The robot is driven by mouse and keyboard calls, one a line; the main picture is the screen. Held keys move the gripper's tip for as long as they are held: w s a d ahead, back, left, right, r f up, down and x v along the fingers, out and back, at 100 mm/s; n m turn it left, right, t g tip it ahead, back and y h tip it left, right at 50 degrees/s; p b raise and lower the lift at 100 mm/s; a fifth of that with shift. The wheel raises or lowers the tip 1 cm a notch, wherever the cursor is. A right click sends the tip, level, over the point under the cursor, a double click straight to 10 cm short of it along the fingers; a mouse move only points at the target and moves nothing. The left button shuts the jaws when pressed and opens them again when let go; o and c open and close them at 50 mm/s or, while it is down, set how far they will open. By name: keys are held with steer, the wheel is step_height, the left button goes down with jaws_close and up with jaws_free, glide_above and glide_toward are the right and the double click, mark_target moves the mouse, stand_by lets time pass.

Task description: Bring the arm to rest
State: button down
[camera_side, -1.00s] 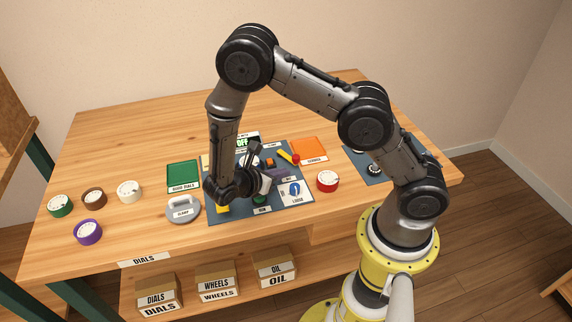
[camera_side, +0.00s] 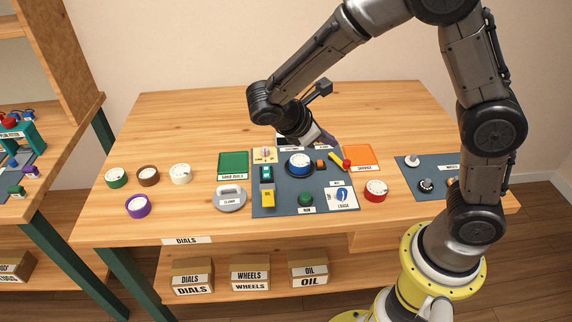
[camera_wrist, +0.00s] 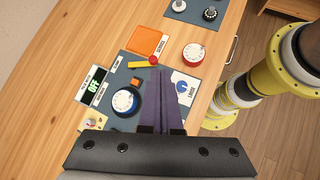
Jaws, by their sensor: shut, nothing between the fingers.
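My gripper (camera_side: 328,138) is raised above the back of the dark blue work board (camera_side: 328,207), its fingers shut and empty. In the wrist view the two purple-grey fingers (camera_wrist: 157,78) lie together over the board. A white dial with a blue rim (camera_side: 299,160) sits on the board, apart from the fingers. It also shows in the wrist view (camera_wrist: 124,103), left of the fingers. The display reads OFF in the wrist view (camera_wrist: 93,86).
The board carries a yellow lever with a red knob (camera_side: 340,160), a green button (camera_side: 306,199) and a yellow bottle (camera_side: 267,195). The table's back left is clear.

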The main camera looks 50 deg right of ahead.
steer(key=s+d+r+m+t+y, duration=0.3)
steer(key=s+r+m+y, duration=0.25)
steer(key=s+r, duration=0.35)
steer(key=s+a+m+t+y, duration=0.3)
steer(key=s+a+m+t, duration=0.1)
steer(key=s+a+m, duration=0.1)
steer(key=shift+s+a+m+t+y, duration=0.15)
steer(key=shift+s+m+t+y, duration=0.2)
steer(key=shift+s+m, duration=0.4)
